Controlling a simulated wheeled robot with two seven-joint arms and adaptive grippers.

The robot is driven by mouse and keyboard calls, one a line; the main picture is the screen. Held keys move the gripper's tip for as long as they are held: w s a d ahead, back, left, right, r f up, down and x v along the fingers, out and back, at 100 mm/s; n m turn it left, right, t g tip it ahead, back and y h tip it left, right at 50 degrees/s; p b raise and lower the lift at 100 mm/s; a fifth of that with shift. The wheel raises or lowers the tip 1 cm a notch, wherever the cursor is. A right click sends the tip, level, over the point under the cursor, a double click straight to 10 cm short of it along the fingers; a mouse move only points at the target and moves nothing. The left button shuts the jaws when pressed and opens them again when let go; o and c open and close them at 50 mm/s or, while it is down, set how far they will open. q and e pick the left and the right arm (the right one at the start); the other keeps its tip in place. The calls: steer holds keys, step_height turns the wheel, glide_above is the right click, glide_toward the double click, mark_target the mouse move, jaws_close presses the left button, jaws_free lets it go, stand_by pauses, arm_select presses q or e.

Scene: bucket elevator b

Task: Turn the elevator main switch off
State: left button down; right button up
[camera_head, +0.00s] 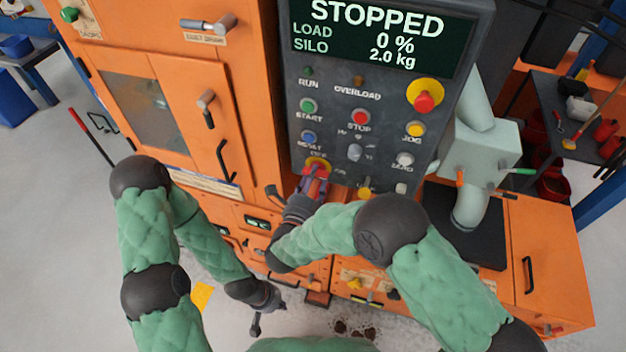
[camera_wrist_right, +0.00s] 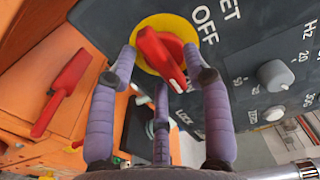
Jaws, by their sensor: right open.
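The main switch, a red handle on a yellow disc, shows in the right wrist view (camera_wrist_right: 160,55) beside the word OFF. Its handle runs from upper left to lower right, and a pale mark at its lower-right end points away from OFF. In the head view the switch (camera_head: 318,163) is at the panel's lower left, partly hidden. My right gripper (camera_head: 314,184) is open, its purple fingers spread around the switch handle; in the wrist view (camera_wrist_right: 160,65) I cannot tell if they touch it. My left gripper (camera_head: 262,315) hangs low near the floor; its fingers are unclear.
The panel screen (camera_head: 385,35) reads STOPPED, 0 % load, silo 2.0 kg. Above the switch are buttons and a red emergency knob (camera_head: 424,102). Another red handle (camera_wrist_right: 62,92) is on the left in the wrist view.

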jaws_close()
steer(key=shift+n, duration=0.3)
steer(key=n+p, duration=0.1)
steer(key=n, duration=0.7)
steer(key=shift+s+d, duration=0.1)
steer(key=shift+d, duration=0.05)
steer(key=n+p, duration=0.1)
steer(key=n, duration=0.3)
steer(key=shift+r+n, duration=0.15)
steer(key=shift+n, duration=0.25)
steer(key=shift+n+p, duration=1.05)
steer(key=shift+n, duration=1.25)
